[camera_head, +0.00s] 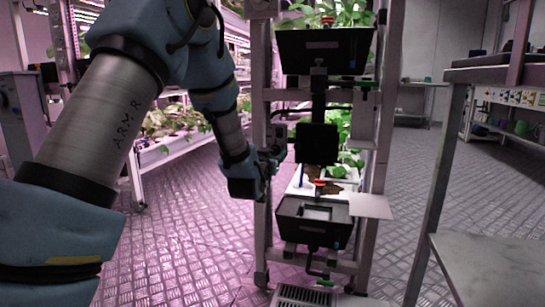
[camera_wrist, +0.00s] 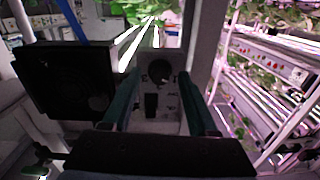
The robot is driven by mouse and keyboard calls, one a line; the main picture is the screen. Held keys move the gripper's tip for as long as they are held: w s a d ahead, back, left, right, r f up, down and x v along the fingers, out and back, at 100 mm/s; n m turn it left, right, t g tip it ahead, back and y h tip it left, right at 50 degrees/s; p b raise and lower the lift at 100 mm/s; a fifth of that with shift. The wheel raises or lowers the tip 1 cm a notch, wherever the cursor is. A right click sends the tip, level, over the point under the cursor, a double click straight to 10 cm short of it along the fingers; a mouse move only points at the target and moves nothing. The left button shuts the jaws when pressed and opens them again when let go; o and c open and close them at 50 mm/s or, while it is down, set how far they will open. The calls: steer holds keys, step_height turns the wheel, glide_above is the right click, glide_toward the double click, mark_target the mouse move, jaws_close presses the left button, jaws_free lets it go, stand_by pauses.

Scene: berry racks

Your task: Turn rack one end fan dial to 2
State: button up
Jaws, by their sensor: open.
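The fan dial (camera_wrist: 159,72) is a round dark knob on a pale control plate (camera_wrist: 175,98) in the wrist view. Marks stand around it, too small to read surely. A dark slot or switch (camera_wrist: 151,105) sits below it. My gripper (camera_wrist: 162,77) is open, with one finger on each side of the plate and the dial between them in the picture. I cannot tell how far the fingertips are from the dial. In the head view my gripper (camera_head: 272,160) is at the left post of the rack end (camera_head: 258,100); the dial is not clearly visible there.
A black square fan box (camera_wrist: 66,80) stands left of the plate. In the head view, black bins (camera_head: 324,50) and a lower black box (camera_head: 313,222) fill the rack end. A metal table (camera_head: 490,262) stands at right. The patterned floor (camera_head: 190,240) is open at left.

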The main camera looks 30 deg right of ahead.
steer(key=shift+w+d, duration=0.1)
jaws_close()
stand_by(0.5)
